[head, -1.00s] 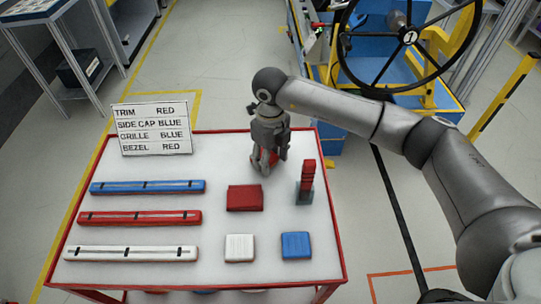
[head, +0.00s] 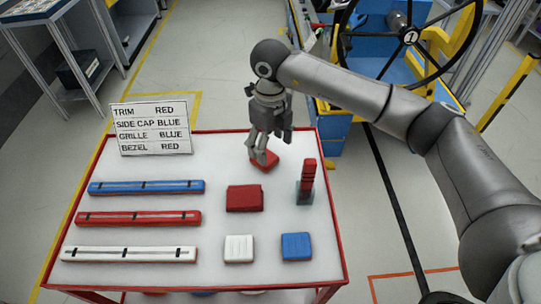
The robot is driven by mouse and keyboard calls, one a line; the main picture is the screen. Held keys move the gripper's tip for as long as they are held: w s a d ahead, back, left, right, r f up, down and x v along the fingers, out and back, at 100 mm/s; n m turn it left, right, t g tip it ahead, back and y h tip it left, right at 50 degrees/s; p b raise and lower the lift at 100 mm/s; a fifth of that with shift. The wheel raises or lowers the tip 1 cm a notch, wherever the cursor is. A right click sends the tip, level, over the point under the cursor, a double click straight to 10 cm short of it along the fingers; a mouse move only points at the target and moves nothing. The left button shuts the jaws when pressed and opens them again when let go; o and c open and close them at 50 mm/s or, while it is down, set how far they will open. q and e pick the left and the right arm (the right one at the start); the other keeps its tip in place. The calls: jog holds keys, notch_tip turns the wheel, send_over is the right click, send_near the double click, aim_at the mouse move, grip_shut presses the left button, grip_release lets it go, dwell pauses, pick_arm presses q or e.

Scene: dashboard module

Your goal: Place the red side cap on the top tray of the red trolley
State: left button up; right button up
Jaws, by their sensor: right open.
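The red side cap (head: 266,163) lies on the top tray of the red trolley (head: 215,163), near the far edge. It is partly hidden by a finger of my right gripper (head: 273,150). My right gripper is open, pointing down just above and beside the cap. Whether a fingertip still touches the cap is hard to tell. My left gripper is not in view.
A red block (head: 245,198), a red stack in a grey holder (head: 306,185), white (head: 239,249) and blue (head: 296,246) square pieces and long blue, red and white bars (head: 147,187) lie on the tray. A label sign (head: 152,128) stands at its far left.

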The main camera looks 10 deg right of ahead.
aim_at(271, 161)
notch_tip(271, 161, up, 7)
jog(key=shift+b, duration=0.45)
